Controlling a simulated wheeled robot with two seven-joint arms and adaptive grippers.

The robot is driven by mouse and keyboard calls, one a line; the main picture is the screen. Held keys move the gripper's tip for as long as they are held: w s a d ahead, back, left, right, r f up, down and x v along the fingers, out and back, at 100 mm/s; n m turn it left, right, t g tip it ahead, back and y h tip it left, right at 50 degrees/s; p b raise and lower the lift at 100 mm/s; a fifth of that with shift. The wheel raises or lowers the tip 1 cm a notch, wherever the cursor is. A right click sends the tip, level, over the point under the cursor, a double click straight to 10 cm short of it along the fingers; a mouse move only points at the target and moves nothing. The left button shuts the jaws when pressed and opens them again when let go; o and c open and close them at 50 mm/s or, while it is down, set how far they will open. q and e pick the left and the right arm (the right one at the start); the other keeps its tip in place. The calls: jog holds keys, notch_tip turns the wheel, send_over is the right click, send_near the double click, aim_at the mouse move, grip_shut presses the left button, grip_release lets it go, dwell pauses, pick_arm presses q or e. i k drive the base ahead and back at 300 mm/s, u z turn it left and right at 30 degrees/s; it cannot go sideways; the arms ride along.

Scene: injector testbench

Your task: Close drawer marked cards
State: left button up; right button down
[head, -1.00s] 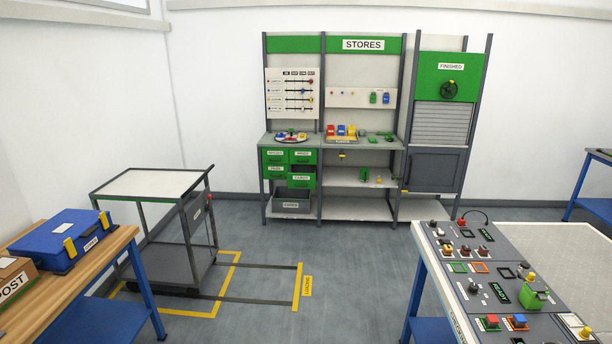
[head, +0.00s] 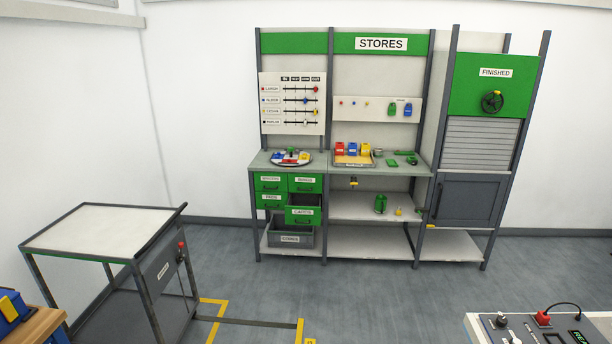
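The drawer marked cards (head: 304,216) is the lower right one of the green drawers under the left part of the stores counter. It stands out farther than its neighbours, so it is partly open. Its label reads CARDS and a dark handle shows on its front. The drawers above and to its left look shut. Neither of my grippers shows in the head view.
A grey trolley (head: 105,240) stands at the left front. A bench with controls (head: 560,330) is at the lower right. A grey bin (head: 290,238) sits below the drawers. The floor (head: 370,290) before the stores unit is clear.

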aim_at(302, 209)
jog(key=u, duration=0.1)
jog(key=i, duration=1.95)
jog(key=u, duration=0.2)
jog(key=i, duration=1.95)
jog(key=u, duration=0.1)
